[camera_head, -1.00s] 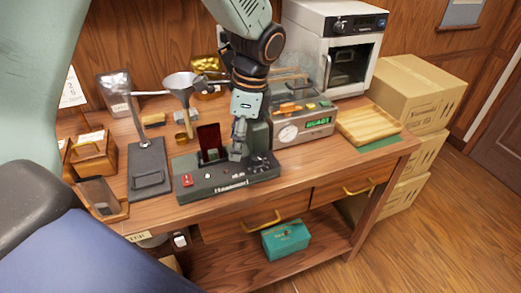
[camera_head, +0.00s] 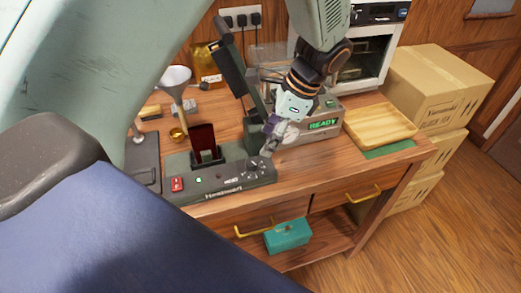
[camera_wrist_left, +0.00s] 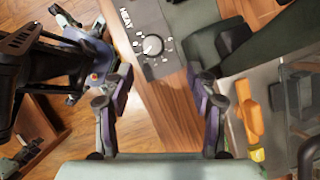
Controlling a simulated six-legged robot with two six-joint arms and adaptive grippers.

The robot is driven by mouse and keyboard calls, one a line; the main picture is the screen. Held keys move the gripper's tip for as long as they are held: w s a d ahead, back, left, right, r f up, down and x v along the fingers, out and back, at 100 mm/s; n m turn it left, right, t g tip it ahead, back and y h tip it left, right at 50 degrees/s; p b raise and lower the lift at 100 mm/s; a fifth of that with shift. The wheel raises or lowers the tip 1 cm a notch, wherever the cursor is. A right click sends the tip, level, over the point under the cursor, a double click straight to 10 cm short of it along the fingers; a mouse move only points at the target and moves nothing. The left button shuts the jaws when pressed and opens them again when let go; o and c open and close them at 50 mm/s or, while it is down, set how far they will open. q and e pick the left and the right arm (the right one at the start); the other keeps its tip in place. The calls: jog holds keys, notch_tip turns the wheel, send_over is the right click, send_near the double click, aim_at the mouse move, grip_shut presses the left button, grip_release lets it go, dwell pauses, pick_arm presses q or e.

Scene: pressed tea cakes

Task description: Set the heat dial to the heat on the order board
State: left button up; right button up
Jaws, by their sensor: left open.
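The heat dial (camera_head: 254,166) is a round knob at the right end of the dark press base (camera_head: 228,184). In the left wrist view the dial (camera_wrist_left: 152,45) is pale, with small marks around it and the word HEAT beside it. Its setting is too small to read. My left gripper (camera_head: 267,148) is just above and beside the dial. In the wrist view its two fingers (camera_wrist_left: 158,85) are apart with nothing between them, and the dial lies beyond the fingertips, not between them. The order board is not seen now. My right gripper is not in view.
A grey machine with a green READY display (camera_head: 323,124) stands just right of the gripper. The press's dark raised lever (camera_head: 229,62) is behind it. A wooden tray (camera_head: 380,124) lies farther right. A red switch (camera_head: 177,184) is at the base's left end.

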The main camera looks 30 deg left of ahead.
aim_at(254, 160)
pick_arm(q)
jog(key=s+f, duration=0.1)
jog(key=s+a+f, duration=0.1)
jog(key=s+f, duration=0.1)
jog(key=shift+s+a+f, duration=0.2)
jog(key=shift+a+f, duration=0.05)
jog(key=shift+f, duration=0.1)
jog(key=f, duration=0.1)
jog(key=w+a+f, duration=0.1)
jog(key=f, duration=0.1)
jog(key=shift+w+f+b, duration=0.1)
jog(key=shift+w+b, duration=0.05)
jog(key=shift+b, duration=0.2)
jog(key=shift+s+r, duration=0.4)
jog(key=shift+s, duration=0.25)
jog(key=shift+c, duration=0.3)
jog(key=shift+d, duration=0.1)
jog(key=shift+c, duration=0.7)
jog(key=shift+w+f, duration=0.3)
jog(key=shift+w, duration=0.3)
jog(key=c, duration=0.5)
jog(key=shift+s+r, duration=0.25)
jog(key=shift+s, duration=0.1)
jog(key=c, duration=0.4)
jog(key=shift+c, duration=0.3)
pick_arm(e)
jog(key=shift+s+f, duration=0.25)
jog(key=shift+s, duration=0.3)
